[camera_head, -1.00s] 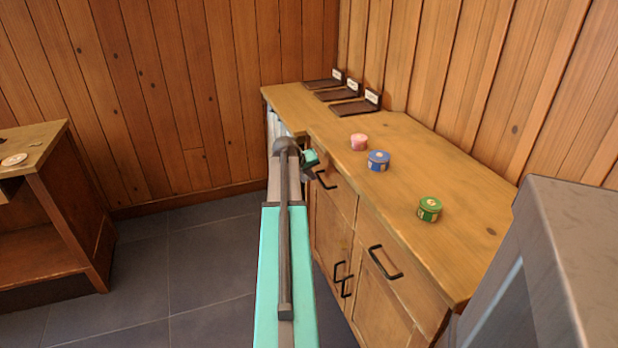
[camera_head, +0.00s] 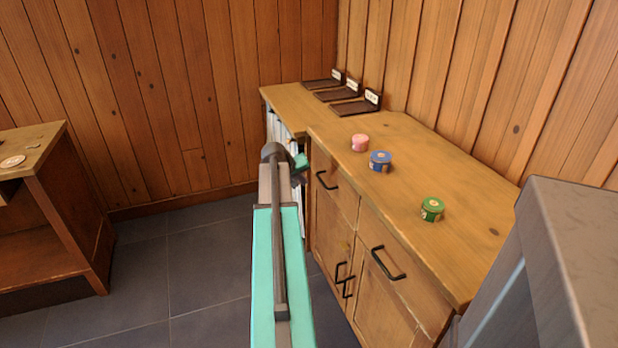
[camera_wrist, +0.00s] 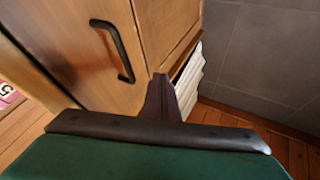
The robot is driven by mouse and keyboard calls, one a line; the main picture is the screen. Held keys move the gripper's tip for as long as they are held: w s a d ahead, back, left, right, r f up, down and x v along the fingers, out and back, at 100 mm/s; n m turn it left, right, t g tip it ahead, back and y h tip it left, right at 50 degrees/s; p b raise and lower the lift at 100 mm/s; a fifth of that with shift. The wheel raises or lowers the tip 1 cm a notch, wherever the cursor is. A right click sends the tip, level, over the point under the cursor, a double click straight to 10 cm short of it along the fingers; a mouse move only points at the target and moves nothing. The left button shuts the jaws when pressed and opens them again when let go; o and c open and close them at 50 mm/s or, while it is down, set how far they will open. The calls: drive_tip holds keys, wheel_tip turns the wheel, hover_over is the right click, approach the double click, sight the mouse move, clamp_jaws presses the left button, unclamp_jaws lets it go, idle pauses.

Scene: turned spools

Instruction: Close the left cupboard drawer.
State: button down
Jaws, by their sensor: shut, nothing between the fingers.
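The cupboard's left drawer (camera_head: 338,196) has a black bar handle (camera_head: 326,181). Its front looks flush or nearly flush with the cupboard; a small gap is hard to rule out. The wrist view shows the drawer front (camera_wrist: 72,52) and its handle (camera_wrist: 120,50) close up. My gripper (camera_wrist: 162,82) is shut and empty, in front of the cupboard beside the drawer front; I cannot tell whether it touches. In the head view the fingers are mostly hidden, with only a teal part of the gripper (camera_head: 300,162) showing left of the drawer.
A right drawer (camera_head: 384,262) and doors below it (camera_head: 332,235) look shut. Pink (camera_head: 360,143), blue (camera_head: 381,161) and green (camera_head: 432,209) spools stand on the cupboard top. Dark labelled stands (camera_head: 352,107) are at the back. A shelf unit (camera_head: 60,210) stands left; floor between is clear.

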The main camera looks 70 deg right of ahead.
drive_tip(key=v, duration=1)
drive_tip(key=shift+w+r, duration=0.1)
